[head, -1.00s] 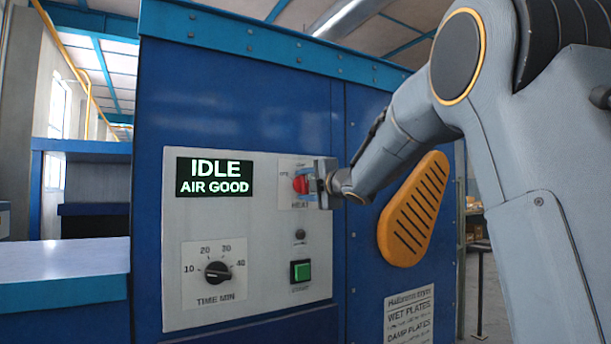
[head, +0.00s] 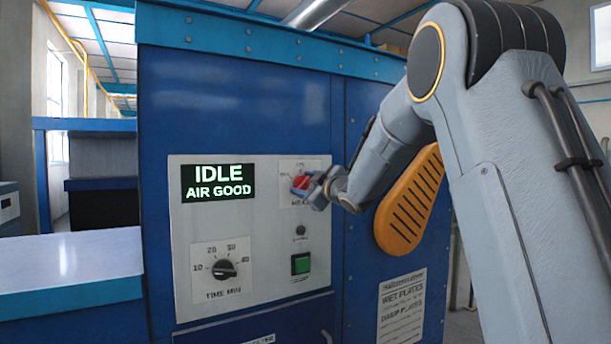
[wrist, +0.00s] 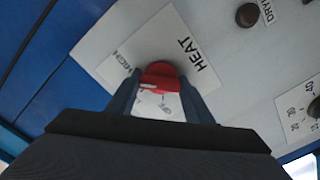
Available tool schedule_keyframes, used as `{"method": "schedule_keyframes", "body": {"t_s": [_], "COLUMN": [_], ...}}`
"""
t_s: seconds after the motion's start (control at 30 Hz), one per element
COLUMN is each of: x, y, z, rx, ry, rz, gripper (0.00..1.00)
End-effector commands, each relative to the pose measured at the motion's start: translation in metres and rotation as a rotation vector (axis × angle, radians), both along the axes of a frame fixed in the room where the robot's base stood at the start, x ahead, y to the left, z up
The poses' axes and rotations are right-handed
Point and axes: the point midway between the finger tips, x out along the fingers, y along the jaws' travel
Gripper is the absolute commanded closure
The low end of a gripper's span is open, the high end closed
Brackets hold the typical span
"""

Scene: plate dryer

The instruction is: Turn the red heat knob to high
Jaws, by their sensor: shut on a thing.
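The red heat knob (head: 300,182) sits on a small white plate at the upper right of the control panel. In the wrist view the red knob (wrist: 160,76) is between the two fingers. My gripper (head: 314,187) is shut on it and sits tilted against the panel, partly covering knob and plate. In the wrist view my gripper's fingers (wrist: 160,86) flank the knob's sides. The knob's white pointer mark points left in that view. The HIGH label (wrist: 129,60) lies up and left of the knob; I cannot tell whether the mark lines up with it.
The display (head: 218,182) reads IDLE, AIR GOOD. Below are the black time knob (head: 224,269) and the green button (head: 300,263). An orange slotted piece (head: 410,205) is on the dryer right of the panel, behind my arm. A metal-topped counter (head: 65,262) stands at left.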

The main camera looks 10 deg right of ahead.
Motion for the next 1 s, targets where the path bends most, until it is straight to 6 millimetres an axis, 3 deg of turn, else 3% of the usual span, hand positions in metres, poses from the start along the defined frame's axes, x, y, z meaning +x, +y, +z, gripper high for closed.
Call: {"method": "schedule_keyframes", "body": {"t_s": [0.4, 1.0], "x": [-0.0001, 0.0003], "y": [-0.0007, -0.0005], "z": [0.0003, -0.0010], "rx": [0.208, 0.249], "ry": [0.070, 0.082], "rz": [-0.001, 0.000], "gripper": [0.76, 0.76]}}
